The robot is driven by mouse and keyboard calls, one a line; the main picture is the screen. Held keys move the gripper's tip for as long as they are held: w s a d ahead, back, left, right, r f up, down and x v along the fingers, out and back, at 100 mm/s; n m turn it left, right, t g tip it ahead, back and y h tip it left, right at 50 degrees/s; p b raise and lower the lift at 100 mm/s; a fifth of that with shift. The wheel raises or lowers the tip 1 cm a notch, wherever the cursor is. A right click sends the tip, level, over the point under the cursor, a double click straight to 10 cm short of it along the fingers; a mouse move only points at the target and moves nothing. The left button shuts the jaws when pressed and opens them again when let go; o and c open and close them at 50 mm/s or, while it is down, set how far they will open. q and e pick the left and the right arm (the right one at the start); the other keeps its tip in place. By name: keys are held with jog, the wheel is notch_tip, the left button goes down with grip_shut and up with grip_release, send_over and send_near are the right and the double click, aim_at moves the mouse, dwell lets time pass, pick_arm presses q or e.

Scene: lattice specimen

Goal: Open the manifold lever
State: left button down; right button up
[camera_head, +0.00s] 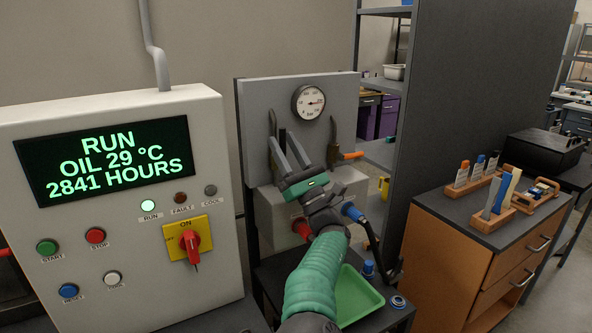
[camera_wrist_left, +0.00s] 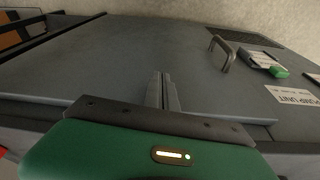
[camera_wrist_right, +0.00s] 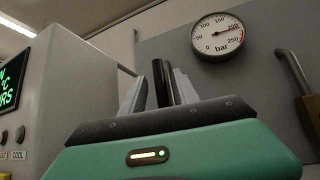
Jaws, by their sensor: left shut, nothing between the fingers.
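My right gripper (camera_head: 281,141) is raised before the grey panel (camera_head: 256,105), below the pressure gauge (camera_head: 308,102). Its fingers are apart in the right wrist view (camera_wrist_right: 156,75), with a dark upright bar (camera_wrist_right: 161,80) showing between them; whether they touch it I cannot tell. A second lever-like handle (camera_head: 334,128), with an orange end, stands to the right. The gripper and arm partly hide the manifold block (camera_head: 348,183). My left gripper (camera_wrist_left: 162,78) is shut and empty over a grey surface.
The control cabinet (camera_head: 110,105) with a lit display stands left of the panel. A green tray (camera_head: 358,297) lies below my right arm. A dark partition (camera_head: 478,75) and an orange drawer unit (camera_head: 470,245) stand right. In the left wrist view, a handle (camera_wrist_left: 222,54) rises from the grey surface.

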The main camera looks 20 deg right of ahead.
jog(key=b+v, duration=0.2)
jog(key=v, duration=1.3)
jog(key=shift+s+f, duration=0.15)
jog(key=shift+f, duration=0.2)
